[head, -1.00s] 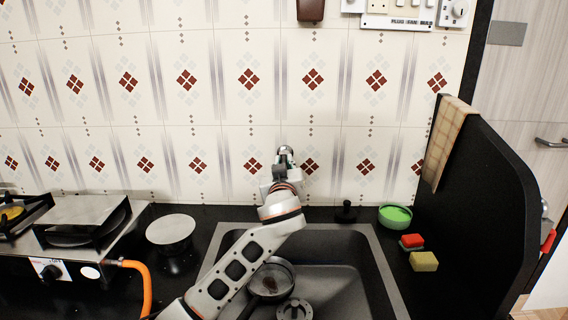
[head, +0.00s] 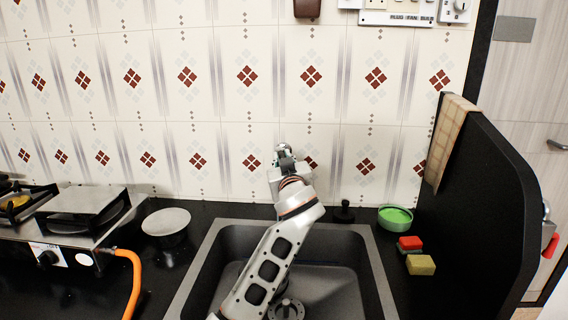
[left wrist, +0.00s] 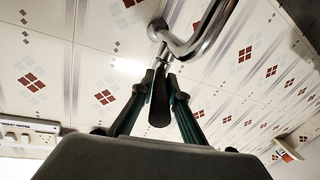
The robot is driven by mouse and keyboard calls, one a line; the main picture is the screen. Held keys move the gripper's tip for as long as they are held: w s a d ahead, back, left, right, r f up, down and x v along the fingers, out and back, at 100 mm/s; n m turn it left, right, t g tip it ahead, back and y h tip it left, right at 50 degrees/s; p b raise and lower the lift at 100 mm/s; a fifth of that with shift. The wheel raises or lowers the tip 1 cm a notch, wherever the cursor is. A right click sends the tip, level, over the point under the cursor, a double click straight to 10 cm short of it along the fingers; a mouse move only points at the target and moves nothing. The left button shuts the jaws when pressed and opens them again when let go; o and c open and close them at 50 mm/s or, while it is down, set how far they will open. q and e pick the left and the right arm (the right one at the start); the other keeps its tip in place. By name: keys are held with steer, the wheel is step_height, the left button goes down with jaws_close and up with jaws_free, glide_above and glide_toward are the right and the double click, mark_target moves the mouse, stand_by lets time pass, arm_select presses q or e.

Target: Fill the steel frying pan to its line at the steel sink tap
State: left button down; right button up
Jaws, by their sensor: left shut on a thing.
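My left gripper (head: 286,163) is up at the wall behind the sink, at the steel tap (head: 282,147). In the left wrist view the tap (left wrist: 205,38) is a curved chrome pipe, and my left gripper (left wrist: 161,84) is shut on its dark lever (left wrist: 159,108), which sits between the fingers. The steel sink (head: 352,285) lies below, with its drain partly behind my left arm. The frying pan does not show in either view now; I cannot tell whether my arm hides it. Running water cannot be made out. My right gripper is not in view.
A gas stove (head: 85,200) with an orange hose (head: 134,275) stands left, beside a round metal lid (head: 166,221). Right of the sink are a green bowl (head: 395,217), a red sponge (head: 411,243) and a yellow sponge (head: 421,265). A black partition (head: 480,200) bounds the right side.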

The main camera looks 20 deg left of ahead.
mark_target(283, 155)
arm_select(q)
steer(key=shift+r+y, duration=0.3)
steer(key=c, duration=2)
jaws_free()
steer(key=shift+f, duration=0.2)
step_height(283, 155, up, 10)
steer(key=shift+r, duration=0.1)
